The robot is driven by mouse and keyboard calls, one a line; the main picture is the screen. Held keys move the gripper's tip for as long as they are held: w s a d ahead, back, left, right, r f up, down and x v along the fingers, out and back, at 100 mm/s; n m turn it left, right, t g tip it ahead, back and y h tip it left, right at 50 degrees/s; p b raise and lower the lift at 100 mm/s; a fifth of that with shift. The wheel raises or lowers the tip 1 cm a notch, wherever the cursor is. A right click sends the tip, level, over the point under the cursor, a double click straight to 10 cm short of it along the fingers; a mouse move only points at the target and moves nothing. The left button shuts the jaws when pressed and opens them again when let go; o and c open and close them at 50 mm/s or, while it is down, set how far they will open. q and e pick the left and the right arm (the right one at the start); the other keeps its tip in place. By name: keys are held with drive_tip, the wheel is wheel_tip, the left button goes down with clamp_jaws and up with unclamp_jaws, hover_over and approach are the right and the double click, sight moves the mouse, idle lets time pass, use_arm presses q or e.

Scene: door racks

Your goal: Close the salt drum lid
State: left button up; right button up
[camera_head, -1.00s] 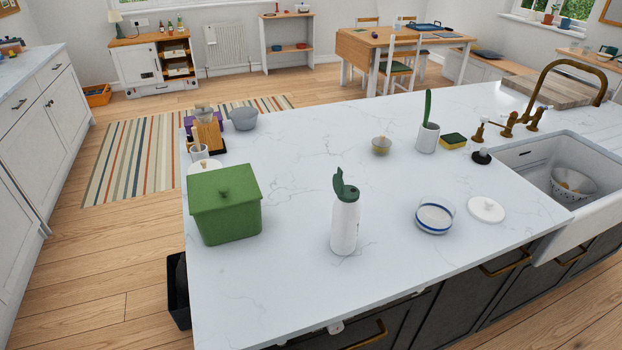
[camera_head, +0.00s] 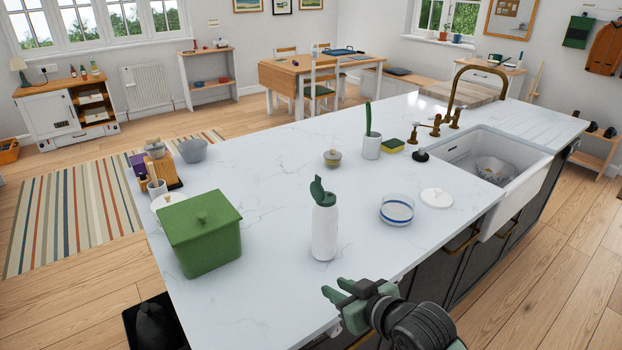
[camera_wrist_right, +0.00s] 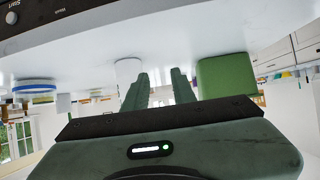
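The salt drum (camera_head: 324,232) appears to be the white upright container on the island, with a dark green top. Its green lid (camera_head: 317,187) stands tilted up, open, at the top left of the drum. My right gripper (camera_head: 335,290) is low at the island's front edge, in front of the drum and apart from it. Its two fingers are apart and empty in the right wrist view (camera_wrist_right: 160,88). There the drum's white body (camera_wrist_right: 128,70) shows upside down, beyond the fingers; its lid is not clear. My left gripper is not in view.
A green lidded box (camera_head: 205,240) stands left of the drum. A blue-rimmed glass bowl (camera_head: 397,210) and a white round lid (camera_head: 436,198) lie to its right. A small jar (camera_head: 332,158) stands behind. The worktop (camera_head: 270,300) around the drum is clear.

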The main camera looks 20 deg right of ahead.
drive_tip(key=w+d+r+t+y, duration=0.1)
drive_tip(key=w+d+r+t, duration=0.15)
drive_tip(key=w+r, duration=0.65)
drive_tip(key=t+y, duration=0.2)
drive_tip(key=t, duration=0.1)
approach(318, 176)
drive_tip(key=x, duration=0.3)
drive_tip(key=p+x, duration=0.2)
drive_tip(key=x, duration=0.5)
drive_tip(key=shift+w, duration=0.1)
clamp_jaws()
drive_tip(key=shift+f, duration=0.1)
